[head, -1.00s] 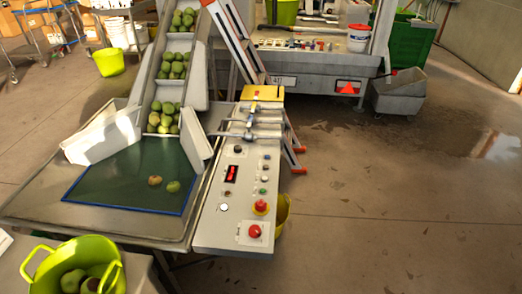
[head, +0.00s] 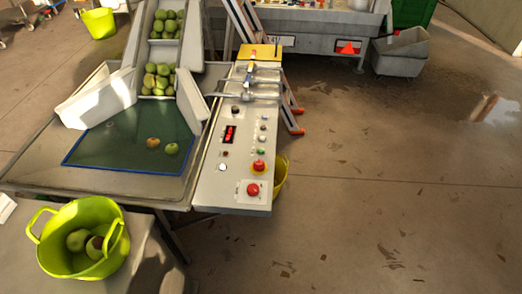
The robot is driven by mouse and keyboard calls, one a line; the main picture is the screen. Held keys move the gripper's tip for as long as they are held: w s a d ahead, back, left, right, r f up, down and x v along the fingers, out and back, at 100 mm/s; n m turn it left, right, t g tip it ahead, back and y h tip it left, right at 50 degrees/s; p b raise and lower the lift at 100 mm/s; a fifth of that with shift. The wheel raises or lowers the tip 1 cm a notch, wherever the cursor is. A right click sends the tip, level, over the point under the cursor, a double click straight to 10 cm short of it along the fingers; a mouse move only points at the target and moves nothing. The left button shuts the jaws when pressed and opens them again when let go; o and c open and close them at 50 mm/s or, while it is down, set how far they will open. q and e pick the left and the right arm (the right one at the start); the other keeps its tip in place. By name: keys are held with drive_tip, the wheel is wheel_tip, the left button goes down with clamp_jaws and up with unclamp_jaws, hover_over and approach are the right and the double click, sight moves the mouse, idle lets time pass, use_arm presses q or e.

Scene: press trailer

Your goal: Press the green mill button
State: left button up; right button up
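The control panel (head: 212,192) is a pale grey slanted board right of the sorting table. A small green button (head: 261,151) sits near its right edge, just above a red mushroom button on a yellow base (head: 259,167). A white button (head: 222,167) and a small dark red button (head: 225,153) are on the left side. The labels are too small to read. Neither of my grippers is in view.
The sorting table (head: 90,187) holds two apples on a green mat. A lime bucket (head: 75,264) with apples stands at front left. The floor (head: 390,200) to the right is clear.

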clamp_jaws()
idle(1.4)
